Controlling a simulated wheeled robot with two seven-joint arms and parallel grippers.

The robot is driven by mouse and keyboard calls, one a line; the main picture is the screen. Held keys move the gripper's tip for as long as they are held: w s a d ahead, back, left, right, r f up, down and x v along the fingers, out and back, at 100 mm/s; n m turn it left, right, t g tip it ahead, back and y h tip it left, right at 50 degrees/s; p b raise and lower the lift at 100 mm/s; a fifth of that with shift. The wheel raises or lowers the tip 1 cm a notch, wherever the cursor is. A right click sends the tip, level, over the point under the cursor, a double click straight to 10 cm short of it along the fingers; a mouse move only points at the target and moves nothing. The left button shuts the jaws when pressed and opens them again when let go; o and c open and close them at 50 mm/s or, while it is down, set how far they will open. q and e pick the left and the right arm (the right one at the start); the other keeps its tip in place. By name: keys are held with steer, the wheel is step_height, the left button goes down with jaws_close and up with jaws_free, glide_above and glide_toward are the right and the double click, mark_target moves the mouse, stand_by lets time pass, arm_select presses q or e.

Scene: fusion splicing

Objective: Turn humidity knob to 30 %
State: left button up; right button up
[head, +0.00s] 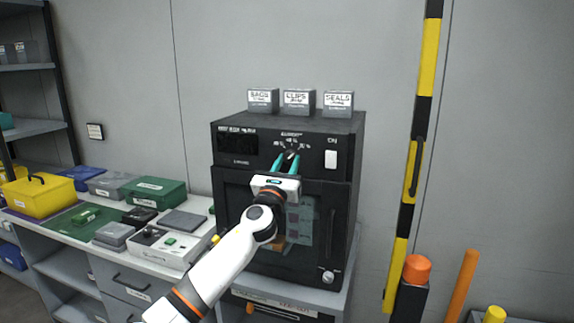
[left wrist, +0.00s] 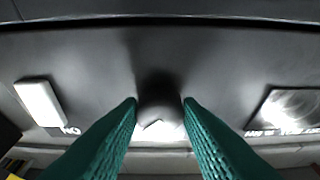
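The dark humidity knob (head: 290,153) is on the upper front panel of a black cabinet (head: 229,171), below small white lettering and percent marks too blurred to read surely. My left gripper (head: 287,162) reaches up to it, with one teal finger on each side. In the left wrist view the round dark knob (left wrist: 160,92) sits between the two fingertips (left wrist: 160,104). The fingers are apart and very near its sides; I cannot tell whether they press on it. The knob's pointer setting cannot be made out. My right gripper is not in view.
A white switch (head: 330,159) is right of the knob; a dark display (head: 237,143) is left. Three labelled grey boxes (head: 299,102) stand on the cabinet. A bench (head: 75,232) with cases is at left; a yellow-black post (head: 428,62) is at right.

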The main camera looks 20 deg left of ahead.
arm_select(q)
steer(key=shift+n, duration=0.5)
steer(key=n+y, duration=0.2)
steer(key=shift+d+n, duration=0.15)
steer(key=shift+n, duration=0.25)
steer(key=n+y, duration=0.1)
steer(key=n, duration=0.2)
steer(key=shift+d+n+g+y, duration=0.15)
steer(key=shift+n+g+y, duration=0.15)
steer(key=shift+n+y, duration=0.1)
steer(key=n+y, duration=0.1)
steer(key=n, duration=0.1)
steer(key=n+g, duration=0.1)
steer(key=shift+d+r+n+y, duration=0.1)
steer(key=shift+r+n+y, duration=0.05)
steer(key=shift+n+y, duration=0.25)
steer(key=n+g, duration=0.1)
steer(key=n, duration=0.2)
steer(key=shift+d+r+y, duration=0.1)
steer(key=shift+y, duration=0.3)
steer(key=n, duration=0.1)
steer(key=n+g+p, duration=0.1)
steer(key=n, duration=0.1)
steer(key=n+y+p, duration=0.1)
steer(key=n, duration=0.1)
steer(key=shift+r+g, duration=0.25)
steer(key=shift+g, duration=0.15)
steer(key=shift+n+g+p, duration=0.6)
steer(key=shift+n+p, duration=0.15)
steer(key=shift+n, duration=0.75)
